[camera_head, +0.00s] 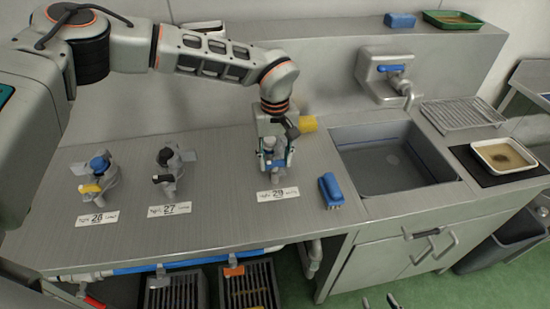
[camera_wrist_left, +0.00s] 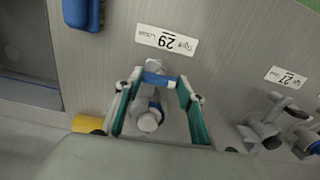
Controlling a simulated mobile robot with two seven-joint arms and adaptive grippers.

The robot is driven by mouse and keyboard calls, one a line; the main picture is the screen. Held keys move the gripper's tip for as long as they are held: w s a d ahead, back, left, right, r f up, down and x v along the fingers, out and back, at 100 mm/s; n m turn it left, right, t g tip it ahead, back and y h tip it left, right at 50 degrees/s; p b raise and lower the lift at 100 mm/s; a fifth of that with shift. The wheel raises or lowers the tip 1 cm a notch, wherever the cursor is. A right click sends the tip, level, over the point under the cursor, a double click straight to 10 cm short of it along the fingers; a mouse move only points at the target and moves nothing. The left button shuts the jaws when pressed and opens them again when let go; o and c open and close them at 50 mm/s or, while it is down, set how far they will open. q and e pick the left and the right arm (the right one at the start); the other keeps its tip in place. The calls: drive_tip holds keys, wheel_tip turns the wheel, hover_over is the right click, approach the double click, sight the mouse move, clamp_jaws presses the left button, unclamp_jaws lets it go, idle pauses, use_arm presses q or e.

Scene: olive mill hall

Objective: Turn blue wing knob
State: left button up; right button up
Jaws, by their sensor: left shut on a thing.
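The blue wing knob (camera_wrist_left: 158,79) is on the grey valve (camera_wrist_left: 150,115) behind the label reading 29 (camera_head: 278,194). In the wrist view it lies crosswise between the two teal-padded fingertips. My left gripper (camera_head: 275,160) points down over this valve and is shut on the knob; the gripper hides most of the valve in the head view. My right gripper (camera_head: 379,302) shows only as two dark tips, spread apart and empty, at the bottom edge of the head view.
A yellow object (camera_head: 307,124) is close beside my left gripper. A blue brush (camera_head: 331,190) lies to the right, before the sink (camera_head: 385,158). The counter between valves 27 and 29 is clear.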

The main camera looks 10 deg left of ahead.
sight(275, 161)
use_arm(q)
drive_tip(key=shift+w+r+m, duration=0.1)
drive_tip(key=shift+m, duration=0.2)
idle(0.4)
drive_tip(key=o, duration=1.1)
drive_tip(key=shift+o, duration=0.2)
drive_tip(key=shift+r, duration=0.15)
wheel_tip(275, 161, up, 12)
drive_tip(key=shift+f, duration=0.2)
